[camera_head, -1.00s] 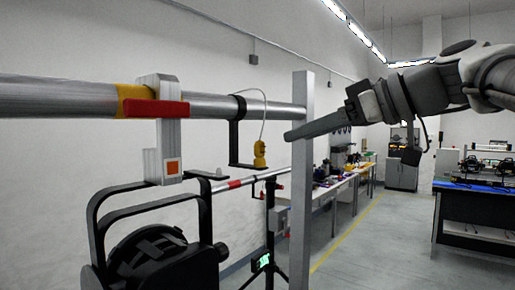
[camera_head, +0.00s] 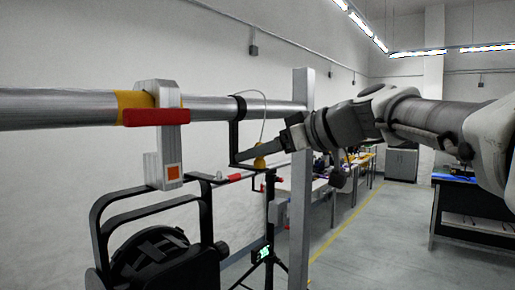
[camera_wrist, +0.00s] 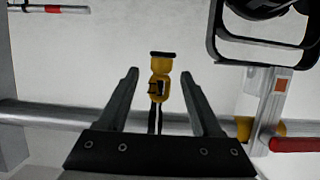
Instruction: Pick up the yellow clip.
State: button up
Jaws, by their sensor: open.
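The yellow clip (camera_head: 260,163) hangs by a thin pale cable at the black bracket (camera_head: 236,135) under the metal pipe. In the head view my gripper (camera_head: 246,156) overlaps it and hides much of it. In the wrist view the yellow clip (camera_wrist: 161,66) has a dark cap and dark middle. My gripper (camera_wrist: 159,76) is open there, with one finger on each side of the clip and visible gaps on both sides. I cannot tell exactly how deep the clip sits between the fingers.
The metal pipe (camera_head: 60,110) crosses left to right to an upright post (camera_head: 301,200). A tripod (camera_head: 268,245) stands below. Benches line the back wall.

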grip_shut()
dwell(1.4)
